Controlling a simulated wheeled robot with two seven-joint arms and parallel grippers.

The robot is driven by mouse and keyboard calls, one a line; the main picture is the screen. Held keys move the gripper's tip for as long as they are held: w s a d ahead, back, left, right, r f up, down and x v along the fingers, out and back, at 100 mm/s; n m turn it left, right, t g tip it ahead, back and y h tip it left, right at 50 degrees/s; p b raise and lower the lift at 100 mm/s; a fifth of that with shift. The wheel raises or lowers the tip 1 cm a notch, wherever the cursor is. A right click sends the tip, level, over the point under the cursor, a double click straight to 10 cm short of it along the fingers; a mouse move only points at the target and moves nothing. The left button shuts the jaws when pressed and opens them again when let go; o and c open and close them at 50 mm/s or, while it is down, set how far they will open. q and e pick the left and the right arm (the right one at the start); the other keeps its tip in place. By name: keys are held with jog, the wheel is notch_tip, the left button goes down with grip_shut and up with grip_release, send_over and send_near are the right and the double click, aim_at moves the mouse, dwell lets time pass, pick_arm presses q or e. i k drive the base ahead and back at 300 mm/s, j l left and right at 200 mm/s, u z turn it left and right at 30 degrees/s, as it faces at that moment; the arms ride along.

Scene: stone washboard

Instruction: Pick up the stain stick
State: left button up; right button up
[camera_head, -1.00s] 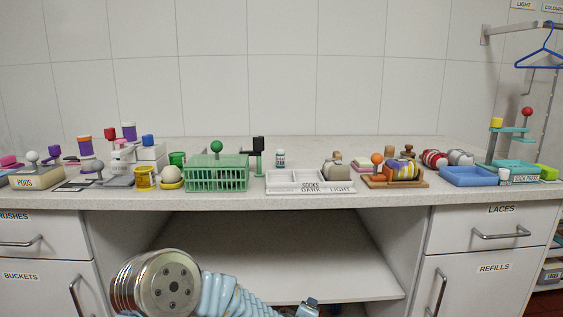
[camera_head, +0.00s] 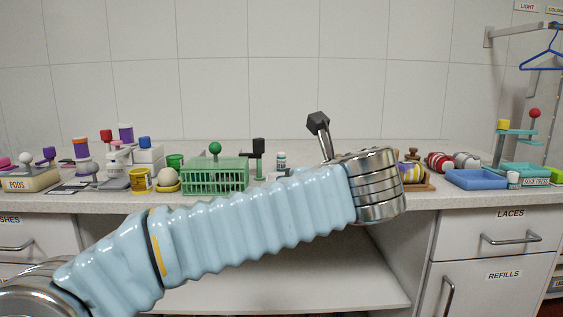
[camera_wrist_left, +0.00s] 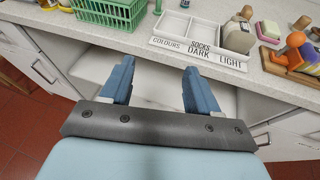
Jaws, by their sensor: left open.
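I cannot tell for certain which object is the stain stick; no readable label names it. A small white bottle with a teal band (camera_head: 281,160) stands upright on the counter behind the sorting tray. My left gripper (camera_wrist_left: 159,68) is open and empty in the left wrist view, its two blue fingers spread above the counter's front edge, in front of the tray and apart from it. In the head view my left arm crosses the picture and hides most of the tray and the fingers. My right gripper is not in view.
A wooden board (camera_wrist_left: 283,66) with an orange thing lies right. A blue tray (camera_head: 476,180) is further right.

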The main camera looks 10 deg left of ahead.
aim_at(280, 157)
jog(key=i+j, duration=0.15)
jog(key=i, duration=0.3)
jog(key=i+j, duration=0.1)
jog(key=i, duration=0.35)
